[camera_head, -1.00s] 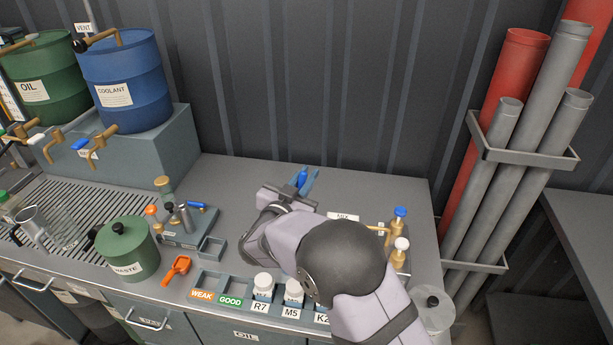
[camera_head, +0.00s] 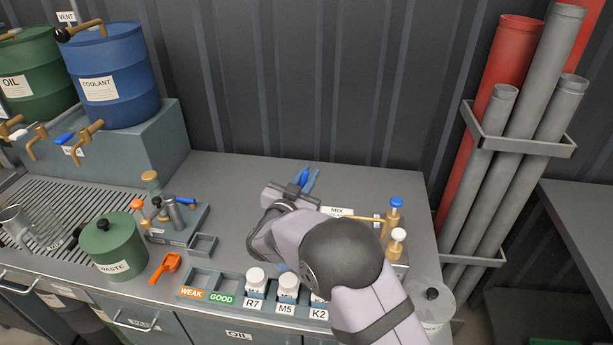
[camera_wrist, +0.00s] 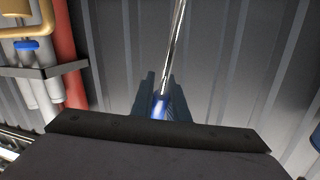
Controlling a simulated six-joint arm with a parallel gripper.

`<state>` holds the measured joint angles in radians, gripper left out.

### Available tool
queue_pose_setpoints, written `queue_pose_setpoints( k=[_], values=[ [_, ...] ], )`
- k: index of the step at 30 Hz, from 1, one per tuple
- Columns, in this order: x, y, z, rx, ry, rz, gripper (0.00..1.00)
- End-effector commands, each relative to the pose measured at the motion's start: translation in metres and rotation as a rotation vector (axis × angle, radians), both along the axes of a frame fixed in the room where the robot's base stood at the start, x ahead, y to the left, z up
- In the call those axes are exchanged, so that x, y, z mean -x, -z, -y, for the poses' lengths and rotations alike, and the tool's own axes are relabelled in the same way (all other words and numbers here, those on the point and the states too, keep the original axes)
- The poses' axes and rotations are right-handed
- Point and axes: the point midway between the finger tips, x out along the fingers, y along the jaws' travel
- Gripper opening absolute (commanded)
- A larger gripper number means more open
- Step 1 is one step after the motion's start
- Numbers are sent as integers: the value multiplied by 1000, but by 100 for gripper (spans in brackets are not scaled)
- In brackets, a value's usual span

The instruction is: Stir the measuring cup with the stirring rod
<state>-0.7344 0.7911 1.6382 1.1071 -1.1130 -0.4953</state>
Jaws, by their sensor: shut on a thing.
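My gripper (camera_head: 305,181) is above the back of the bench, its blue fingers pointing up and away. In the wrist view it is shut on the stirring rod's blue end (camera_wrist: 160,106), and the rod's thin shiny shaft (camera_wrist: 177,45) runs up out of the picture. In the head view the rod is hard to make out. A clear cup (camera_head: 46,235), possibly the measuring cup, is on the drain grating at the far left, well away from my gripper. My arm hides part of the bench near the MIX label (camera_head: 337,211).
Brass taps with blue and white knobs (camera_head: 396,204) stand right of my arm. White-capped bottles (camera_head: 288,284) sit in the front rack. A green waste bin (camera_head: 112,248), an orange scoop (camera_head: 168,265) and a small fixture (camera_head: 175,222) are to the left. The back middle bench is clear.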

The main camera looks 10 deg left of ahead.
Motion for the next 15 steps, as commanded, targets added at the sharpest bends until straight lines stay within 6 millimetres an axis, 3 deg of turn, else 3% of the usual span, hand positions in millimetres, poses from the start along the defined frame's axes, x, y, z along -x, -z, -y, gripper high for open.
queue_pose_setpoints(
  k=[15],
  values=[
    [14, 38, -8, 2, 0, -2, 0]
  ],
)
